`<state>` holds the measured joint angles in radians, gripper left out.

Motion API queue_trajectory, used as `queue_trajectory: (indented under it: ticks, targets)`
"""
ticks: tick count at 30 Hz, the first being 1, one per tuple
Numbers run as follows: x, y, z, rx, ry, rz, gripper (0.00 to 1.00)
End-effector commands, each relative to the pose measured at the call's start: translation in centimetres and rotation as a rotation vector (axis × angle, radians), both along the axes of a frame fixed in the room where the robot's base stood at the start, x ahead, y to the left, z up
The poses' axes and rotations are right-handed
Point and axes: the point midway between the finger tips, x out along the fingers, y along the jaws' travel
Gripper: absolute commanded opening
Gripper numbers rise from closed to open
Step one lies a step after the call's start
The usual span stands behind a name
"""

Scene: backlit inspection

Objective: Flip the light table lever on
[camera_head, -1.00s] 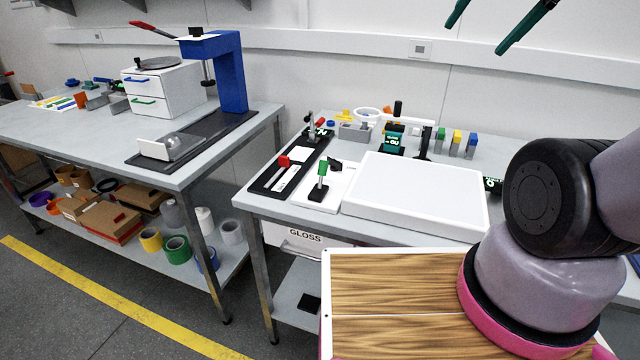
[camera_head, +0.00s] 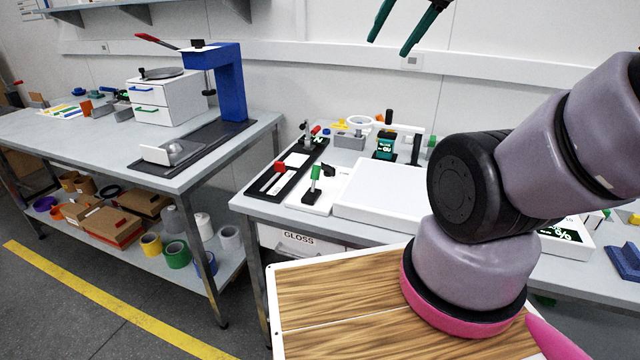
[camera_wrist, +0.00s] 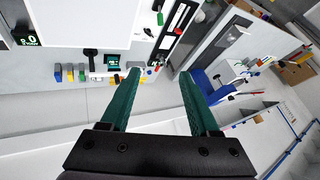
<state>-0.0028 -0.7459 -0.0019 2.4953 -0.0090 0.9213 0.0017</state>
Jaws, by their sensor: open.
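The light table (camera_head: 375,188) is a flat white panel on the grey bench; it also shows in the wrist view (camera_wrist: 85,22). A lever with a green grip (camera_head: 315,172) stands upright from a black base on a white plate at the panel's left side. In the wrist view its green grip (camera_wrist: 160,18) is small, near the top edge. My gripper (camera_head: 388,47) is at the top of the head view, high above the bench. Its two green fingers are apart and empty in the wrist view (camera_wrist: 161,72). Nothing touches the lever.
Left of the lever lies a black tray with a red-handled piece (camera_head: 280,167). Behind the panel stand a ring magnifier (camera_head: 359,120) and a small teal display device (camera_head: 385,145). A blue press (camera_head: 228,85) stands on the left bench. My arm hides the panel's right part.

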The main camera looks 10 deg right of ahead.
Motion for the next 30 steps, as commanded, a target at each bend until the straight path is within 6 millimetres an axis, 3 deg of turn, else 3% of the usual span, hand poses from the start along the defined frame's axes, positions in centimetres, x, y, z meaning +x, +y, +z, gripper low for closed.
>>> queue_trajectory:
  ticks: [1, 4, 17, 30]
  targets:
    - [0.2, 0.0, -0.1, -0.003, 0.009, 0.005, 0.39]
    - [0.8, 0.1, -0.7, -0.023, 0.044, 0.019, 0.01]
    - [6.4, 0.8, -6.0, -0.242, 0.306, 0.136, 0.0]
    - [12.4, 3.5, -13.0, -0.572, 0.489, 0.269, 0.0]
